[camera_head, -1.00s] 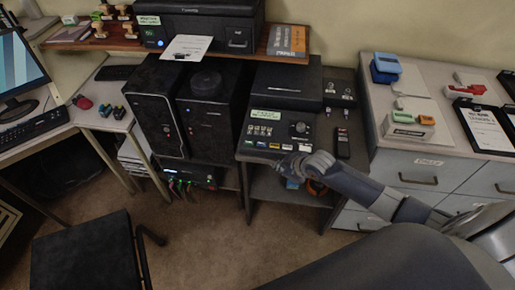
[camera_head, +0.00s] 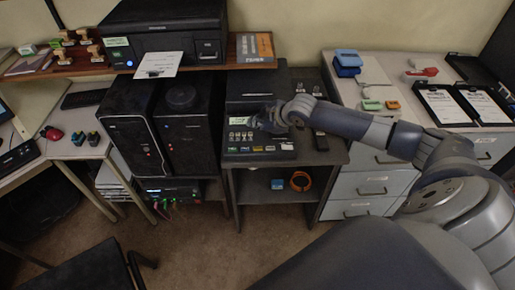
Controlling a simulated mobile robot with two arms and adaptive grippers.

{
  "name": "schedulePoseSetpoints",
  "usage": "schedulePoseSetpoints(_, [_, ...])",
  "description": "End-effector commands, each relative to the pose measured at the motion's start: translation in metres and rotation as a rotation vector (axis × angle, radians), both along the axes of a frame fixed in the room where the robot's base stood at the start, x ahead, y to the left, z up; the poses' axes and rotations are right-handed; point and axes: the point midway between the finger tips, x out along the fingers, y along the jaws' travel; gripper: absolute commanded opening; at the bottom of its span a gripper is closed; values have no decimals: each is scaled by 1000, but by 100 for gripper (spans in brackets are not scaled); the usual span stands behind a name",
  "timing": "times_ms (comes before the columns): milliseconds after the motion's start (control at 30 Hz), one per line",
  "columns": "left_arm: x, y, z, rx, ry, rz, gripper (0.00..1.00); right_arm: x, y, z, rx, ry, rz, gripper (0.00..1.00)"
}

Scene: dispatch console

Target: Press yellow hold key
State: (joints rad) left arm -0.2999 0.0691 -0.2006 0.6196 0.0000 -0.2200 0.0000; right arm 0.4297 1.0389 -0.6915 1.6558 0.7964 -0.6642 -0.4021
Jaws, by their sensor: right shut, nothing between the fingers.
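The dark dispatch console (camera_head: 245,156) stands on a small dark table in the middle of the head view. Its front edge has a row of small coloured keys. One of them looks yellow (camera_head: 270,148), but it is too small to read its label. My right gripper (camera_head: 267,123) is shut and empty. It is over the right part of the console, behind the key row, and hides the knob area. I cannot tell the gap between fingertips and panel. My left gripper is not in view.
Black computer towers (camera_head: 182,125) stand close left of the console. A grey drawer cabinet (camera_head: 365,188) with trays and clipboards is at the right. A shelf (camera_head: 240,50) with a printer overhangs behind.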

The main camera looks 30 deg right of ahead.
Motion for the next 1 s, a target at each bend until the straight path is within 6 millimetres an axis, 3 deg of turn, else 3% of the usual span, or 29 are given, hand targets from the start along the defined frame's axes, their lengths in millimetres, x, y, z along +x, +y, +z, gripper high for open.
schedulePoseSetpoints(267, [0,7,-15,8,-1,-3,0,0,0,-14,0,0,0,0])
schedulePoseSetpoints(733, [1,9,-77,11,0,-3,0,0,1,-69,0,-1,1,0])
schedulePoseSetpoints(1000, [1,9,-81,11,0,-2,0,0,0,-88,0,-1,-1,0])
